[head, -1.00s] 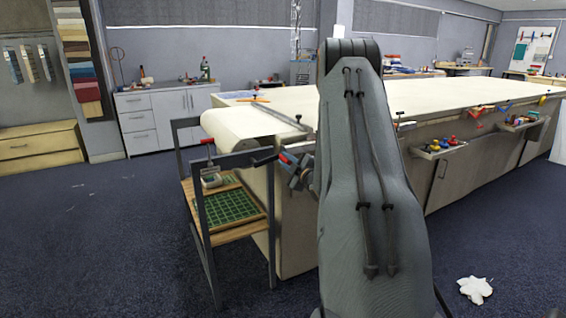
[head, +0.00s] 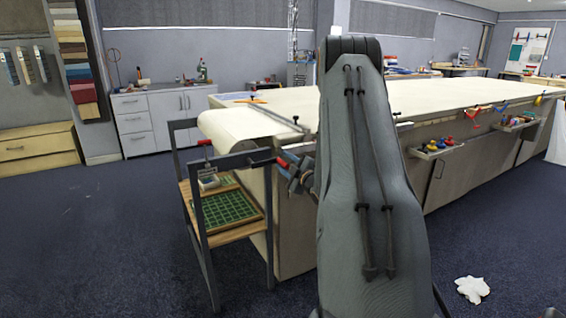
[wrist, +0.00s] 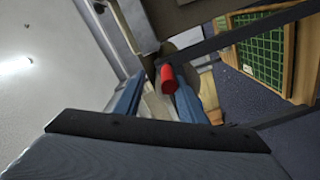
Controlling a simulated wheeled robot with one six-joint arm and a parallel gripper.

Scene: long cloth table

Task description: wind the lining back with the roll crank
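In the wrist view the red grip (wrist: 168,78) lies between the two blue fingers of my gripper (wrist: 159,90), closer to the right finger. The fingers stand apart, with a visible gap on the left; I cannot tell whether the right one touches. In the head view my gripper (head: 293,170) is partly hidden behind my arm. The pale lining (head: 232,124) curves over the near end of the table.
The dark metal frame (head: 207,240) stands close by, with a wooden shelf holding a green gridded mat (head: 224,208). Another red handle (head: 205,142) stands on the frame. A crumpled white piece (head: 472,288) lies on the floor at right. The carpet at left is clear.

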